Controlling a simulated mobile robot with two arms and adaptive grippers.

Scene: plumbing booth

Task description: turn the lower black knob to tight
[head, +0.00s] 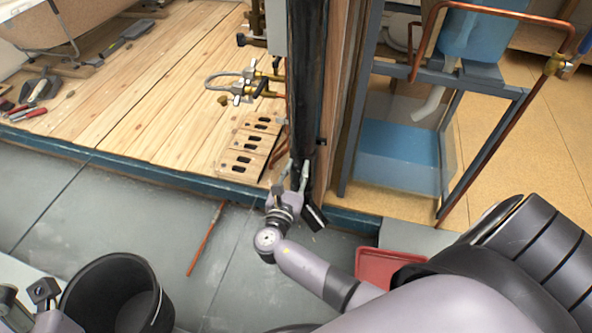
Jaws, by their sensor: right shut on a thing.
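My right gripper (293,170) is at the foot of a tall black post (306,85), near the edge of the wooden platform. Its two fingers point up and away, with something small and dark between them. It is shut on this thing, which fits the lower black knob but is mostly hidden by the fingers, so its turn position cannot be told. Part of my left gripper (26,294) shows at the lower left corner, away from the post.
A slotted wooden block (250,146) lies just left of my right gripper. A black bucket (117,290), a red tray (385,264) and a copper-coloured rod (206,238) are on the grey floor. A glass-sided frame with copper pipe (490,145) stands at the right.

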